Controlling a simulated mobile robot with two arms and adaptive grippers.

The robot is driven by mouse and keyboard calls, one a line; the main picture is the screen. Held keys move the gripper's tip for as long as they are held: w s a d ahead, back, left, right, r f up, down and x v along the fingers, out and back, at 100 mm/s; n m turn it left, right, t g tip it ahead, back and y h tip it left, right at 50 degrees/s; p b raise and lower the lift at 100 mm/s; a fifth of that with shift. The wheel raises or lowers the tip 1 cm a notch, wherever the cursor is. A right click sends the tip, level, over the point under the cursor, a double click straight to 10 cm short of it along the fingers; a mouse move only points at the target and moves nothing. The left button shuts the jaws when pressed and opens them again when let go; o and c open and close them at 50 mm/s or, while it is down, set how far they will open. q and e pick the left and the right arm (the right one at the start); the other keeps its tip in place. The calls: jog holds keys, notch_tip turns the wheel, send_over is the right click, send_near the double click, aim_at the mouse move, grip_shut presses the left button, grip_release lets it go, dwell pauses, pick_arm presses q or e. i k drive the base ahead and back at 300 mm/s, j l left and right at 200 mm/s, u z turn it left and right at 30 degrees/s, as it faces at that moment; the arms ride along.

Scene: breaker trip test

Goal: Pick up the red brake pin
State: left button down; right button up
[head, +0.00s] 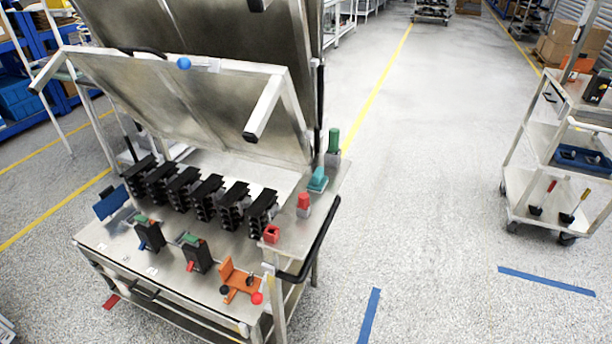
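Several red parts are on the metal bench, and I cannot tell for sure which is the brake pin. An upright red piece (303,200) stands in a grey block at the bench's right side. A small red block (271,234) sits just in front of it, with a dark top. A red ball-shaped knob (257,298) is at the front right corner, beside an orange fixture (238,278). Neither of my grippers is in view.
The metal bench (180,283) carries a row of black breakers (207,197), a teal piece (318,180) and a green cylinder (333,140). A raised tilted panel (190,95) is behind them. A black handle rail (318,240) runs along the right edge. Open floor separates the bench from a cart (535,185).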

aim_at(304, 204)
jog(key=k+l+u, duration=0.25)
jog(key=u, duration=0.15)
jog(key=k+l+u, duration=0.25)
jog(key=u, duration=0.2)
jog(key=l, duration=0.1)
